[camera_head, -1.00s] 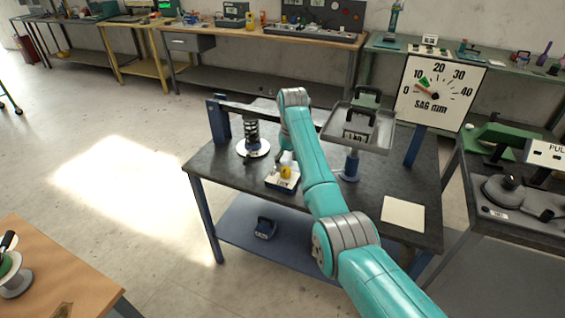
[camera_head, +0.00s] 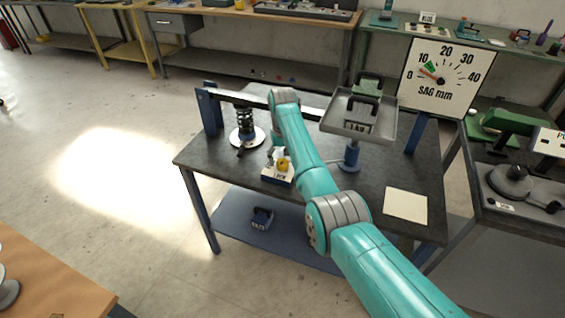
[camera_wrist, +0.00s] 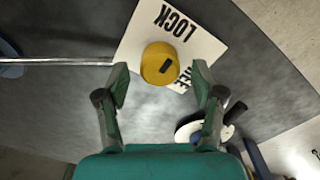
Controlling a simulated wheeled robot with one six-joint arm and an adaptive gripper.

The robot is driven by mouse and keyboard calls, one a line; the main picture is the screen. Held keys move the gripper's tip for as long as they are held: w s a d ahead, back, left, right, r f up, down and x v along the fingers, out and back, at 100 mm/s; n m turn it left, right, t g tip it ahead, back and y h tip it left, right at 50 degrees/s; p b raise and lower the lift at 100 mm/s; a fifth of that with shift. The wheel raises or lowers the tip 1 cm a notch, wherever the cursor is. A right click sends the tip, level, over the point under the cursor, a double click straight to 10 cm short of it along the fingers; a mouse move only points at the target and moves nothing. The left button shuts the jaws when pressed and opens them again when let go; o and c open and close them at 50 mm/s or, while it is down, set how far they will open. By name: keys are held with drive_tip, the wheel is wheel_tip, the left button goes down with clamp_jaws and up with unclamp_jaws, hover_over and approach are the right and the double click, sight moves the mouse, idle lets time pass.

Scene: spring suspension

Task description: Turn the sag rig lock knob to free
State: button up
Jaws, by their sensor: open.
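The yellow lock knob (camera_head: 283,164) stands on a small labelled block (camera_head: 270,178) at the front of the dark rig table (camera_head: 330,195). In the wrist view the knob (camera_wrist: 160,64) is round, with a short dark mark on its face. A white plate (camera_wrist: 205,47) under it reads LOCK above and right; a second word, FREE, is partly hidden below. The mark's exact heading is hard to tell. My gripper (camera_wrist: 160,84) is open, its fingers on either side just short of the knob, with no contact visible. In the head view my wrist largely hides the fingers.
The spring (camera_head: 243,122) stands on a white disc left of the knob. A weight tray (camera_head: 385,118) on a post stands right. The SAG mm dial (camera_head: 455,95) is behind, its red needle near the low end. A blank sheet (camera_head: 406,205) lies at the table's right.

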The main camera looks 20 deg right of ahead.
drive_tip(key=shift+f, duration=1)
drive_tip(key=c, duration=1.1)
drive_tip(key=shift+c, duration=0.2)
